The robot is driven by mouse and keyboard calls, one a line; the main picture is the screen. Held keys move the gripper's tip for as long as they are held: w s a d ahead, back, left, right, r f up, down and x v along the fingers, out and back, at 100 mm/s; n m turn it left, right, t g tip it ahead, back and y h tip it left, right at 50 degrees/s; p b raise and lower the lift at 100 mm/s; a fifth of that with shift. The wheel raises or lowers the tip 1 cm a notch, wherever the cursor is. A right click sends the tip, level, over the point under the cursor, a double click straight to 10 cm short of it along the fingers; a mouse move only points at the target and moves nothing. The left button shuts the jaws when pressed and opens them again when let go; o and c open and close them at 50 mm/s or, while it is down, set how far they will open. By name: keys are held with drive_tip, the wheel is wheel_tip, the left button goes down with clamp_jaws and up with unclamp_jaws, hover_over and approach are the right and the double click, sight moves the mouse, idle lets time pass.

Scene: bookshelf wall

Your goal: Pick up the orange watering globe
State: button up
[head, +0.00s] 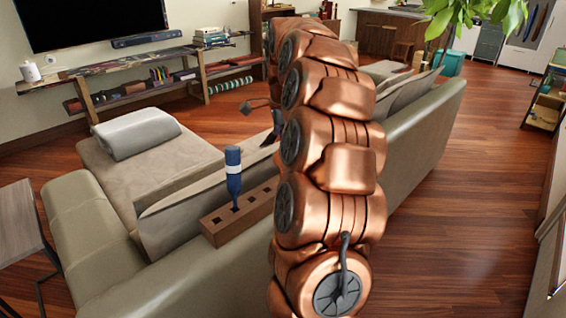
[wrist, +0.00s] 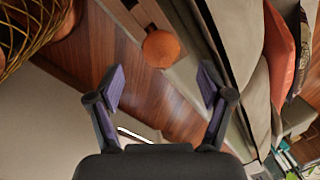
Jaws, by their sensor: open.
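The orange watering globe (wrist: 161,48) shows in the wrist view as a round orange shape, seen end-on, over a narrow wooden block (wrist: 152,14). My gripper (wrist: 161,84) is open and empty, its two purple-padded fingers apart. The globe appears just beyond the fingertips, roughly centred between them; neither finger touches it. In the head view I cannot make out the globe, and my copper arm covers the middle of the picture. There, a blue bottle-shaped object (head: 233,174) stands upright in a wooden block with square holes (head: 222,224).
The block rests along the back of a grey-green sofa (head: 92,235). In the wrist view, an orange cushion (wrist: 279,48) lies at right and a woven basket-like object (wrist: 28,28) is at upper left. Open wooden floor (head: 455,205) lies right of the sofa.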

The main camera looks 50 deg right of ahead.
drive_tip(key=shift+d+f, duration=0.2)
drive_tip(key=shift+f, duration=0.05)
drive_tip(key=shift+w+d+f+p, duration=0.1)
drive_tip(key=shift+w+f+p, duration=0.2)
drive_tip(key=shift+f, duration=0.9)
drive_tip(key=shift+w+d+f+p, duration=0.15)
drive_tip(key=shift+f+p, duration=0.3)
drive_tip(key=shift+f, duration=0.8)
drive_tip(key=shift+w+d+f+p, duration=0.15)
drive_tip(key=shift+f+p, duration=0.2)
drive_tip(key=shift+f, duration=0.85)
drive_tip(key=c, duration=1.3)
drive_tip(key=shift+o, duration=0.2)
drive_tip(key=shift+r, duration=0.15)
